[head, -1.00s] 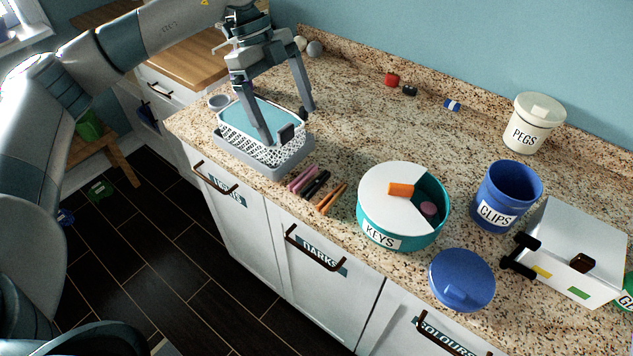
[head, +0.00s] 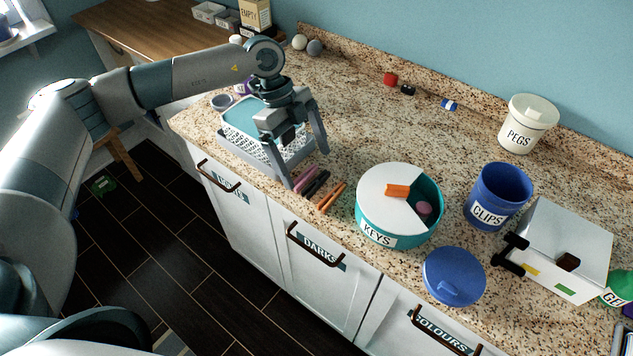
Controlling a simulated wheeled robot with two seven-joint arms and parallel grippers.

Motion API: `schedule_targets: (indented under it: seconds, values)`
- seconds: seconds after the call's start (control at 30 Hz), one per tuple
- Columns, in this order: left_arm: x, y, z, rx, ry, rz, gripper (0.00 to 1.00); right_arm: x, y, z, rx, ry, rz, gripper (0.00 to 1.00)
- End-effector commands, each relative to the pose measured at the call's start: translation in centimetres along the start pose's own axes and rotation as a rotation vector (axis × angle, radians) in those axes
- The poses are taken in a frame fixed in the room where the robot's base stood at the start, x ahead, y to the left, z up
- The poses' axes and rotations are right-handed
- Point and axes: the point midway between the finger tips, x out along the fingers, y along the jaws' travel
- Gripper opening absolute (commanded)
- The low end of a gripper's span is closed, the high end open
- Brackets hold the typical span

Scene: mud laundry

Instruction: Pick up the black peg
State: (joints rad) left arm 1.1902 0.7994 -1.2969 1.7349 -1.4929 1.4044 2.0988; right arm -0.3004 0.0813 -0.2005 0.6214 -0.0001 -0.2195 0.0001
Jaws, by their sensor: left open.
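The black peg (head: 317,184) lies on the speckled counter near its front edge, between the pink peg (head: 303,179) and the orange peg (head: 331,198). My left gripper (head: 305,166) is open and empty, pointing down just behind and above the pegs. One finger comes down beside the pink peg and the other is further back to the right. I cannot tell how high the fingertips are above the counter. My right gripper is not in view.
A white basket in a grey tray (head: 233,138) stands left of the gripper. The teal KEYS tin (head: 375,218) stands right of the pegs, with a blue lid (head: 455,276), CLIPS pot (head: 497,195) and white box (head: 563,247) beyond. The counter behind is mostly clear.

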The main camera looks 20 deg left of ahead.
Motion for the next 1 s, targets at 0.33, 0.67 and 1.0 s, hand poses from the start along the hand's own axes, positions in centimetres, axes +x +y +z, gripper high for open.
schedule_targets:
  seconds: [0.33,0.67,1.0]
  values:
    - [1.3,-0.3,-0.1,-0.001,0.0,0.002,0.92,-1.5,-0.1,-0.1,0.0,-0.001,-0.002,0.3]
    - [4.9,-0.7,0.0,0.0,0.001,0.0,0.92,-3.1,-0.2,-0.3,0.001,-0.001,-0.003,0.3]
    - [5.2,-0.7,0.1,0.0,0.0,0.0,0.92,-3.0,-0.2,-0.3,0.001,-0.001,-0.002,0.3]
